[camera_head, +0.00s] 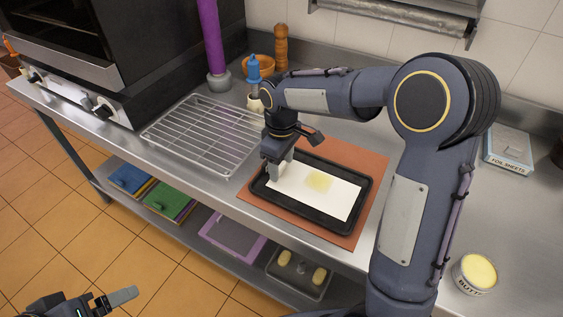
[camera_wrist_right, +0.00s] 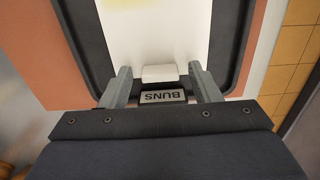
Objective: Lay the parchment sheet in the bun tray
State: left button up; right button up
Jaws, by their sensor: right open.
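The white parchment sheet (camera_head: 336,200), with a pale yellow patch, lies flat inside the dark bun tray (camera_head: 367,197). In the right wrist view the sheet (camera_wrist_right: 150,30) lies within the tray's dark rim (camera_wrist_right: 235,40). My right gripper (camera_head: 279,170) is at the tray's left end, above the sheet's near-left edge. In the right wrist view its fingers (camera_wrist_right: 159,74) are spread apart, with a small white tab (camera_wrist_right: 160,74) and a "BUNS" label (camera_wrist_right: 162,97) seen between them. Contact with the tab cannot be told. My left gripper (camera_head: 105,301) is at the lower left, away from the counter; its jaw opening is unclear.
The tray rests on a terracotta mat (camera_head: 375,165). A wire rack (camera_head: 200,133) lies to its left. A butter tub (camera_head: 474,273) and a foil sheets box (camera_head: 508,149) stand at right.

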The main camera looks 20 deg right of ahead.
notch_tip(320, 180, up, 11)
jog(key=r+m+t+y, duration=0.1)
jog(key=r+m, duration=0.1)
send_over(300, 185)
jog(key=s+f+m+t+y, duration=0.1)
jog(key=s+f+m+t, duration=0.1)
jog(key=s, duration=0.7)
jog(key=s+a+f+m+t+y, duration=0.1)
jog(key=s+f+m, duration=0.3)
jog(key=s, duration=0.5)
jog(key=shift+s+f+m+t+y, duration=0.2)
jog(key=shift+f+m+t+y, duration=0.2)
jog(key=shift+m+t, duration=0.45)
